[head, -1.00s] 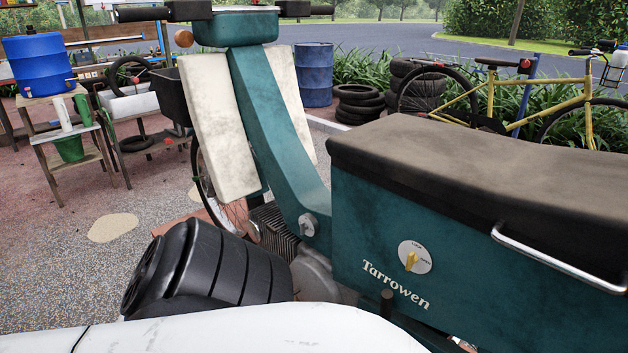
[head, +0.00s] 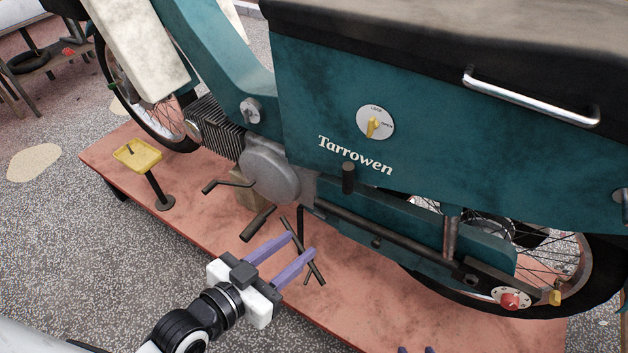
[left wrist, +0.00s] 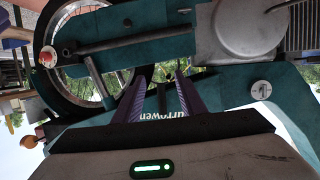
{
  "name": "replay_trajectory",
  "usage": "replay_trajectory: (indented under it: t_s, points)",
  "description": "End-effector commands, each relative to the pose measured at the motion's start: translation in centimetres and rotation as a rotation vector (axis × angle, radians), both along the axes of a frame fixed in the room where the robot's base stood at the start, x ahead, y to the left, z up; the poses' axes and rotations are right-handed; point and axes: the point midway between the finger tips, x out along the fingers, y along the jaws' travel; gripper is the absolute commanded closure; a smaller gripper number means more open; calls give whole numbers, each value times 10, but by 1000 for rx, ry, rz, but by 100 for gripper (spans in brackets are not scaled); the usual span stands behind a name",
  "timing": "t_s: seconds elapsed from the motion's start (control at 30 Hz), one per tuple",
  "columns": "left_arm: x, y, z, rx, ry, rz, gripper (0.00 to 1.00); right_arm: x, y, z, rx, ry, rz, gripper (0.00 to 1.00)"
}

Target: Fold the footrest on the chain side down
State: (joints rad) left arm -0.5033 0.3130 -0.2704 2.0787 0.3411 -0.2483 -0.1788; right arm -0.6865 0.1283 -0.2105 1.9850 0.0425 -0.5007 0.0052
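The teal moped's side box (head: 300,125) reads "Tarrowen". Just below the lettering a short dark peg (head: 348,178) stands upright against the side; it looks like a folded footrest, though I cannot be certain. Another dark peg (head: 258,223) sticks out low beside the round engine cover (head: 270,172). My left gripper (head: 302,245) has purple fingers apart and empty, in front of the moped's low side, below and left of the upright peg. In the left wrist view its fingers (left wrist: 160,92) are apart with the lettering between them. Only my right gripper's tips (head: 416,350) show, apart, at the bottom edge.
The moped stands on a reddish platform (head: 190,215). A crank lever (head: 228,184) and thin dark rods (head: 305,255) are close to my left gripper. A yellow tray on a post (head: 140,155) stands at the left. A lower bar (head: 390,235) runs towards the rear wheel.

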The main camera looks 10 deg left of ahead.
Motion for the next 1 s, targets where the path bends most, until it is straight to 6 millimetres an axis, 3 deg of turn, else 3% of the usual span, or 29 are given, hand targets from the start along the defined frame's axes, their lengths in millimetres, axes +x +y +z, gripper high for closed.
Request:
replay_trajectory:
  t_s: [0.03,0.1,0.23,0.7,1.0]
  points:
    - [15,-4,23,-20,-110,-37,63,0,1,-14,1,2,2,64]
    - [26,-9,57,-49,-218,-66,63,1,2,-15,4,-1,3,64]
    - [36,-12,88,-79,-307,-84,63,2,4,-11,8,-11,6,64]
    - [104,-50,90,-83,-305,-81,63,0,4,-11,7,-10,9,64]
    - [121,-59,89,-80,-303,-83,63,0,3,-14,6,-7,9,64]
